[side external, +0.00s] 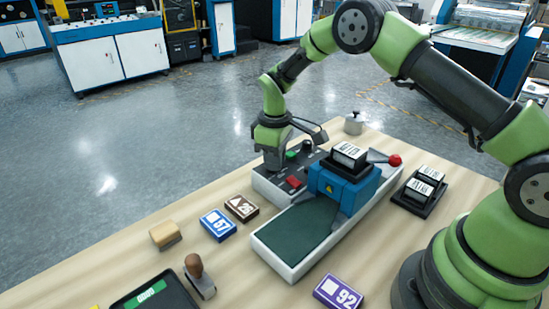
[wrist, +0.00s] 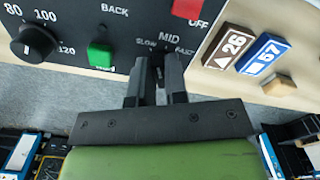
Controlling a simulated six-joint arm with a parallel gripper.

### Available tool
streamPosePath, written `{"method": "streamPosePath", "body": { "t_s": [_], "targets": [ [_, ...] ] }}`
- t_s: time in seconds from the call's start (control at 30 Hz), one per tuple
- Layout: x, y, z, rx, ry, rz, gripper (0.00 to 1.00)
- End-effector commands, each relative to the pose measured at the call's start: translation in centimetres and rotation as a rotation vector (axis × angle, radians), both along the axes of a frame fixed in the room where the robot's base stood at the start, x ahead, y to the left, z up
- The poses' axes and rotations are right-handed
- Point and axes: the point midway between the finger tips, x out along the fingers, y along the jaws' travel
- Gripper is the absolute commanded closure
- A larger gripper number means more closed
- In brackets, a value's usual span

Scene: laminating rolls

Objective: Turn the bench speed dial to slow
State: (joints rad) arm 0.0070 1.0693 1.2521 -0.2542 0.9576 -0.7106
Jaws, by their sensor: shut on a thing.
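The control panel (wrist: 125,55) has a small dial marked SLOW, MID and FAST, with SLOW on the left in the wrist view. My gripper (wrist: 160,65) is shut on this speed dial, its fingers reaching down to the panel between the labels. The fingers hide most of the dial, so I cannot tell which mark it points at.
A black knob (wrist: 34,44) with numbers, a green button (wrist: 100,55) and a red OFF switch (wrist: 188,9) sit near the dial. The blue roller housing (side external: 345,188) with a red-tipped lever (side external: 394,160) stands close by. Numbered blocks (side external: 218,224) lie on the table.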

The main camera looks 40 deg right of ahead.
Motion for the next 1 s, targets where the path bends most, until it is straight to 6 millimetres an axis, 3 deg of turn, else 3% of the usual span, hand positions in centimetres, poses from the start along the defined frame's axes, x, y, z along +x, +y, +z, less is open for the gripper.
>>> {"method": "streamPosePath", "body": {
  "t_s": [0.5,1.0],
  "targets": [
    [0.19,-0.16,0.1,0.0,-0.002,0.359,1.0],
    [0.24,-0.18,0.13,0.001,-0.003,0.44,1.0]
  ]
}}
